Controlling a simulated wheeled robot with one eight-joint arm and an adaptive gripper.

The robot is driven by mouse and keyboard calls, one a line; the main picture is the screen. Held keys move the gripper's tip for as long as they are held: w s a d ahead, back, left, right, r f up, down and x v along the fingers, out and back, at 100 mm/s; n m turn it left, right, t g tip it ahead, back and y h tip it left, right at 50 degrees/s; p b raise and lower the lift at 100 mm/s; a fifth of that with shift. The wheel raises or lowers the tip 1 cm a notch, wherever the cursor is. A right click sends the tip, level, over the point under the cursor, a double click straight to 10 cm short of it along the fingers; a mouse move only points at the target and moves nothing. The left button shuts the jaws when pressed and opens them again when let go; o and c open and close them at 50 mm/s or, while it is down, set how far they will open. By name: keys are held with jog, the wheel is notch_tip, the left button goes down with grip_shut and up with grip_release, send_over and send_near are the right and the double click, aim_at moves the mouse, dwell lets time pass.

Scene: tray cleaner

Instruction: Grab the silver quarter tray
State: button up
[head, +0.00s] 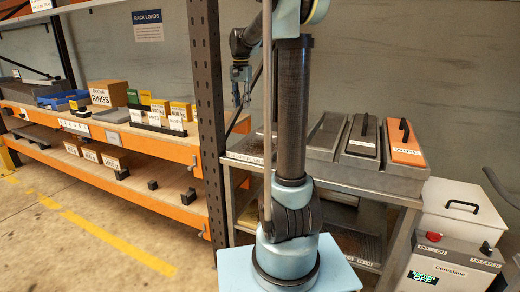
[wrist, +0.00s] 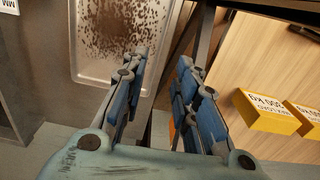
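In the wrist view, a silver tray (wrist: 88,76) with a pale metal rim and dark brown specks lies at the upper left. Only part of it is in frame. My gripper (wrist: 163,62) has blue-padded fingers spread apart with nothing between them. The fingers appear to the right of and overlapping the tray's edge in the picture, without visible contact. In the head view, my gripper (head: 240,98) hangs above the left end of the metal table, beside the rack post. The table's left end is mostly hidden by my arm, so the tray is hard to make out there.
A metal table (head: 404,199) holds lidded bins, one with an orange lid (head: 404,146). A dark rack post (head: 208,110) stands close left of my gripper. The rack shelf (head: 165,145) carries boxes; yellow boxes (wrist: 266,112) show in the wrist view. A control box (head: 445,265) stands at right.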

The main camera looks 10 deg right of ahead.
jog(key=shift+w+f, duration=0.25)
jog(key=shift+f, duration=2.65)
jog(key=shift+w+f, duration=0.3)
jog(key=shift+f, duration=2.6)
jog(key=shift+w+f, duration=0.25)
jog(key=shift+f, duration=2.65)
jog(key=shift+a, duration=0.1)
grip_shut()
